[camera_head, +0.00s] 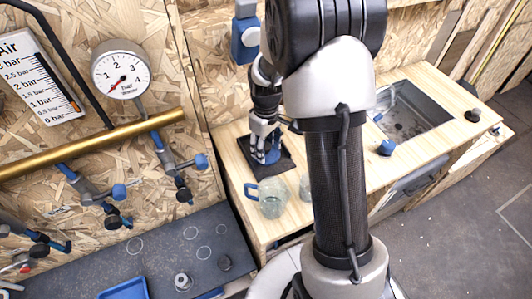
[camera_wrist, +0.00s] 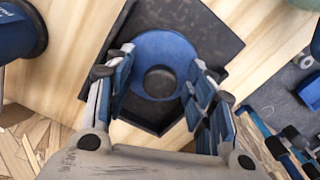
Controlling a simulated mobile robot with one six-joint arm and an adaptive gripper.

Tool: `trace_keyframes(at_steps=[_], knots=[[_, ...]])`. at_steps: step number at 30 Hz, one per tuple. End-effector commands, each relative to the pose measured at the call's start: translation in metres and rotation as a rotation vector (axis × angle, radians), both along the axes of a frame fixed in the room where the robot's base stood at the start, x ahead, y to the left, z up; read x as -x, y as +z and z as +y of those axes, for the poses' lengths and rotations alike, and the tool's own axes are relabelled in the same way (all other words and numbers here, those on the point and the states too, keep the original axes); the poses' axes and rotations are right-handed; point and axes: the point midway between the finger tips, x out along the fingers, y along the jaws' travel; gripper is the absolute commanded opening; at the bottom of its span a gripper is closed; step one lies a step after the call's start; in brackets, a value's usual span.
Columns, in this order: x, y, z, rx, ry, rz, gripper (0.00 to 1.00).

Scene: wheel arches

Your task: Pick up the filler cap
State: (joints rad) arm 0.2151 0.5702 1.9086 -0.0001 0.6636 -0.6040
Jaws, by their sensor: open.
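My gripper (camera_wrist: 160,88) is open, with one finger to each side of the ring; contact is not visible. In the head view my gripper (camera_head: 266,150) points down over the black tray (camera_head: 285,162) on the wooden bench, and the ring is mostly hidden. A small blue knob-like piece (camera_head: 387,147) and a black knob-like piece (camera_head: 473,115) also sit on the bench.
A clear jug with a blue handle (camera_head: 270,198) stands in front of the tray. A sunken grey basin (camera_head: 415,115) is at the right. Valves and a gauge (camera_head: 121,72) line the left wall.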

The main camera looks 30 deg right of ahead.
Motion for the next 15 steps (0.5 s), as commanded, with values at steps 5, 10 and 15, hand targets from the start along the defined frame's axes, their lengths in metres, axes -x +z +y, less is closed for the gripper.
trace_keyframes(at_steps=[5, 10, 15], knots=[[-0.0003, 0.0015, 0.0001, 0.000, 0.000, -0.001, 0.46], [-0.0003, 0.0016, 0.0001, 0.000, 0.000, -0.001, 0.34], [-0.0003, 0.0016, 0.0001, 0.000, 0.000, -0.001, 0.23]])
